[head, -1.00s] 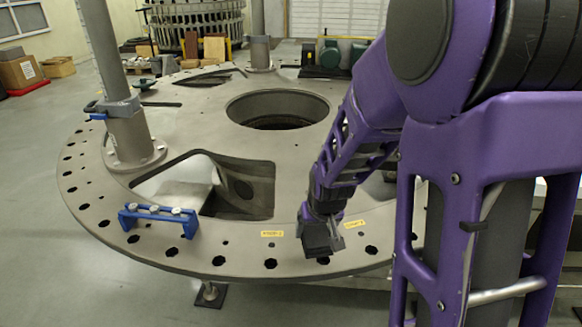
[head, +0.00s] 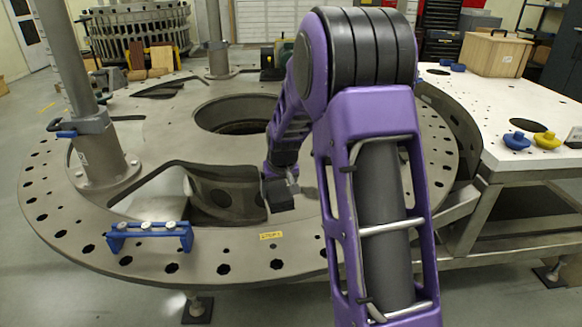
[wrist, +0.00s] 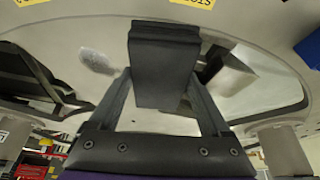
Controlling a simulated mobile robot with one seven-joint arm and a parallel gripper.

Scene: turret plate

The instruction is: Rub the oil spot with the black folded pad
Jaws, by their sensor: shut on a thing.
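My gripper (wrist: 165,85) is shut on the black folded pad (wrist: 165,45), which sits between the two fingers in the wrist view. In the head view, my gripper (head: 282,182) holds the pad (head: 280,199) over the turret plate (head: 225,258), right of the large cutout. I cannot tell whether the pad touches the plate. A pale, glossy patch (wrist: 97,60), seemingly the oil spot, shows on the plate left of the pad in the wrist view, apart from it.
A blue bracket (head: 150,232) stands on the near left rim. A post (head: 100,150) rises behind it. The plate has a round central hole (head: 235,114). A white table (head: 500,105) at right carries blue and yellow knobs and a wooden box (head: 494,53).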

